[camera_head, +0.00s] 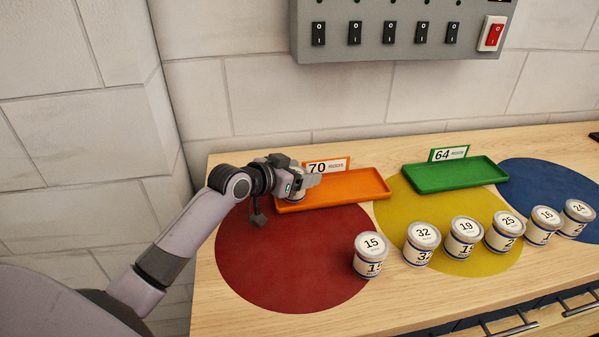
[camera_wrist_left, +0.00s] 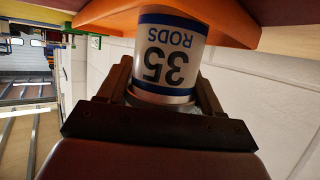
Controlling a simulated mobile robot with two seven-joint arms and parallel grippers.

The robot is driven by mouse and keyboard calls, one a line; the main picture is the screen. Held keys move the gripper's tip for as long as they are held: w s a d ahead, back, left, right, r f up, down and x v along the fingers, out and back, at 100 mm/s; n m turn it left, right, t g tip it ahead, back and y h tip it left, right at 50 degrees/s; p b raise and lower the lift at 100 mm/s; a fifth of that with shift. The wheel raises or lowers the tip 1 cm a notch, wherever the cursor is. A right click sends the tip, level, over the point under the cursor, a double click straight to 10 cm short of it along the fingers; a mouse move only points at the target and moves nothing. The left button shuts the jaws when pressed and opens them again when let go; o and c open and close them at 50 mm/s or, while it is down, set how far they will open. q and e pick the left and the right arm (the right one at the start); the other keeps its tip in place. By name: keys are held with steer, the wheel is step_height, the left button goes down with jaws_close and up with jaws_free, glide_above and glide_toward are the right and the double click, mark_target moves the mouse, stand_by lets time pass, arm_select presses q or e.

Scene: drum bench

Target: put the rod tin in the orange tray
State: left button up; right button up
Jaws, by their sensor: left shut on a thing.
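The rod tin (camera_wrist_left: 168,55) is a white can with blue bands, marked 35 RODS, shown upside down in the left wrist view. My left gripper (camera_wrist_left: 164,90) is shut on it. In the head view my left gripper (camera_head: 303,182) is over the left end of the orange tray (camera_head: 352,190), and the tin is mostly hidden behind it. The orange tray also shows in the left wrist view (camera_wrist_left: 108,22), at the tin's base. I cannot tell whether the tin touches the tray floor. My right gripper is not in view.
A 70 sign (camera_head: 327,166) stands behind the orange tray. A green tray (camera_head: 455,175) with a 64 sign (camera_head: 449,153) is to the right. Several numbered tins, such as the 15 tin (camera_head: 371,256), stand in front. A switch box (camera_head: 400,30) hangs on the wall.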

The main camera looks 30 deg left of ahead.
arm_select(q)
steer(key=o, duration=1.2)
steer(key=shift+f, duration=0.15)
steer(key=shift+r, duration=0.2)
steer(key=v, duration=1.2)
steer(key=shift+s+f, duration=0.1)
steer(key=shift+s, duration=0.05)
